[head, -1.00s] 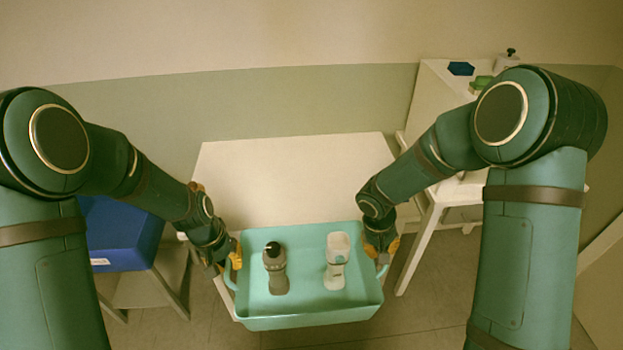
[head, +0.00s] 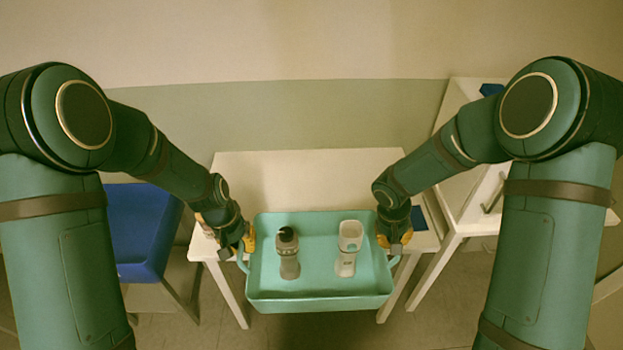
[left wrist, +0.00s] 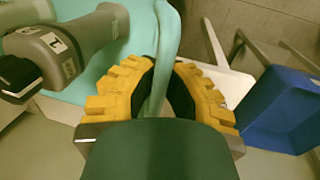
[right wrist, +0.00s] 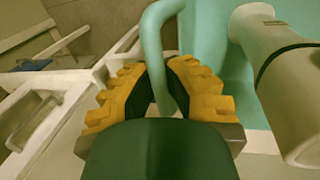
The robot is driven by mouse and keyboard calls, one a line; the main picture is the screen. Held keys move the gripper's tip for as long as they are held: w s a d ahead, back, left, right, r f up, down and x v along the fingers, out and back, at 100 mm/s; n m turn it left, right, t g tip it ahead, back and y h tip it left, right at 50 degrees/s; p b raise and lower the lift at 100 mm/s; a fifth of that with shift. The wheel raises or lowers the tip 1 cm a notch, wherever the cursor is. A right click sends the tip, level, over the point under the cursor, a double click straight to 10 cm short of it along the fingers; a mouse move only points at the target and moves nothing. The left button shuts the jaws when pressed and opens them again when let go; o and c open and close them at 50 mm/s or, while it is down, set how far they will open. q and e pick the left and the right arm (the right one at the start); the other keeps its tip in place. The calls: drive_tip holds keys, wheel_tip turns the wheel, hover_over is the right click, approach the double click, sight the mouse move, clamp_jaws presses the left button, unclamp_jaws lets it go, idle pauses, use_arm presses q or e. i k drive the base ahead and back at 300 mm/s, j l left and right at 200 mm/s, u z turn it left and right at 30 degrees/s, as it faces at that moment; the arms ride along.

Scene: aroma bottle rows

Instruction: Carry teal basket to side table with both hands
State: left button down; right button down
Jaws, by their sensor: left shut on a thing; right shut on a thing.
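The teal basket (head: 320,304) is held level in front of me, over the near edge of a white table (head: 300,175). Whether it touches the table I cannot tell. A grey bottle with a black top (head: 288,255) stands in its left half and a white bottle (head: 349,250) in its right half. My left gripper (head: 246,246) is shut on the left handle, which shows between the yellow fingers in the left wrist view (left wrist: 157,85). My right gripper (head: 394,243) is shut on the right handle, also seen in the right wrist view (right wrist: 155,45).
A blue chair (head: 140,235) stands left of the white table. Another white piece of furniture (head: 455,195) stands close on the right. A small dark blue item (head: 419,218) lies at the table's right side. The table top behind the basket is clear.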

sight(313, 193)
drive_tip(key=i, duration=1.1)
